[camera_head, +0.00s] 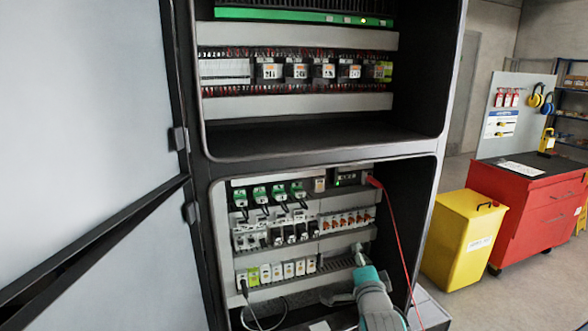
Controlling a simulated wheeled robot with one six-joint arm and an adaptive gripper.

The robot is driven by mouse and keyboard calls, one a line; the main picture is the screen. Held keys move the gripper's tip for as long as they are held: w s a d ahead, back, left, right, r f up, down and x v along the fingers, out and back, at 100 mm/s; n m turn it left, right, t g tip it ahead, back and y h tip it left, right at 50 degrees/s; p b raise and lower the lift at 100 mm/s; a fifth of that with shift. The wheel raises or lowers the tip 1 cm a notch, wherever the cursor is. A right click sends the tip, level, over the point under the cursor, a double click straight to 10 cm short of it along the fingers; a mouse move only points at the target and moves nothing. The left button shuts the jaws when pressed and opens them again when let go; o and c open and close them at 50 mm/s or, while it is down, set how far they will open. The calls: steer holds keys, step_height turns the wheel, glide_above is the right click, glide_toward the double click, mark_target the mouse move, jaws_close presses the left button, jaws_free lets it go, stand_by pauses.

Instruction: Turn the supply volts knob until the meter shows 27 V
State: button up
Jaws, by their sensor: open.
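My arm rises from the bottom into the lower cabinet bay, with a teal band on it. My gripper (358,253) is at its far end, in front of the right side of the lower rows, small and partly hidden by the arm. I see nothing held in it. A small dark unit with a green display (347,178) sits at the top right of the lower bay; its digits are too small to read. A red lead runs from its right end. I cannot make out the supply volts knob or tell whether this unit is the meter.
The open cabinet door (90,130) fills the left side. Rows of breakers and relays (284,235) line the lower bay. A red lead (400,245) hangs at the bay's right. A yellow bin (458,240) and a red tool cabinet (530,215) stand outside right.

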steer(key=s+d+f+n+g+y, duration=0.1)
steer(key=s+f+n, duration=0.3)
steer(key=s+f, duration=0.9)
steer(key=s+f+n, duration=0.4)
steer(key=s+f, duration=0.5)
steer(key=s, duration=0.8)
steer(key=s+r+n, duration=0.2)
steer(key=s+n, duration=0.1)
steer(key=s, duration=1.2)
steer(key=s+r+n+g, duration=0.1)
steer(key=s+r+n, duration=0.2)
steer(key=s, duration=1.2)
steer(key=shift+d+n+g, duration=0.25)
steer(key=shift+n+g, duration=0.05)
steer(key=shift+n, duration=0.1)
